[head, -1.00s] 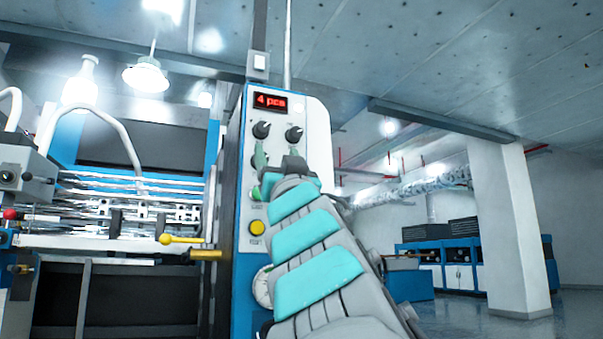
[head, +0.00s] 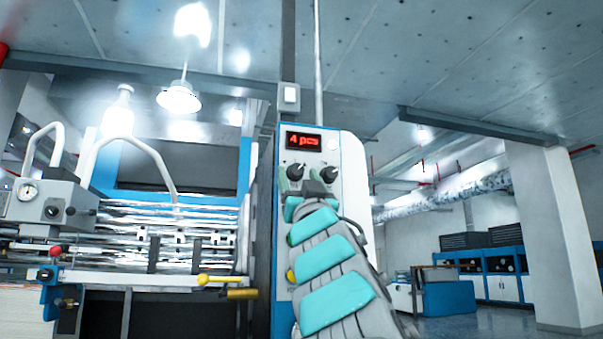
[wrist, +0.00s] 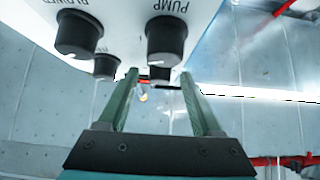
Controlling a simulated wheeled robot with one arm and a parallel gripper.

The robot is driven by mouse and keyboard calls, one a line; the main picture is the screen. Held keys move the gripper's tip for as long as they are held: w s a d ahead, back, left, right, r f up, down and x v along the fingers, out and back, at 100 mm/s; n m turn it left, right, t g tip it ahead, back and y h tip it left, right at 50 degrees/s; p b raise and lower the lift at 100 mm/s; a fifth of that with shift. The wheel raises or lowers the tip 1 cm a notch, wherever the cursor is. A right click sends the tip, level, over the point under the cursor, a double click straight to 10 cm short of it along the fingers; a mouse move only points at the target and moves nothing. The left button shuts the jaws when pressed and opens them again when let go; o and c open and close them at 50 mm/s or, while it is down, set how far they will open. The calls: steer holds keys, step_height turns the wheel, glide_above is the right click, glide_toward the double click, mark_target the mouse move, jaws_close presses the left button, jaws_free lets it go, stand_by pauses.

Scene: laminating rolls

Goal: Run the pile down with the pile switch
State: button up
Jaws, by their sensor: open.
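The control panel (head: 344,215) stands upright in the middle of the head view, with a red "4 pcs" display (head: 304,141) at its top. Two black knobs, left (head: 295,172) and right (head: 329,175), sit below the display. My gripper (head: 300,182) is in front of the panel just below these knobs, its green fingers apart. In the wrist view my gripper (wrist: 160,78) is open, with a dark knob beyond and between the fingertips. The PUMP knob (wrist: 166,40) and BLOWER knob (wrist: 79,35) show above. I cannot identify the pile switch; my arm hides much of the panel.
A yellow-tipped lever (head: 204,280) sticks out left of the panel. The machine's metal bars (head: 130,220) fill the left. A white pillar (head: 550,230) and blue cabinets (head: 490,275) stand at the right, with open floor before them.

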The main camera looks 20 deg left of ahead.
jaws_close()
stand_by(0.5)
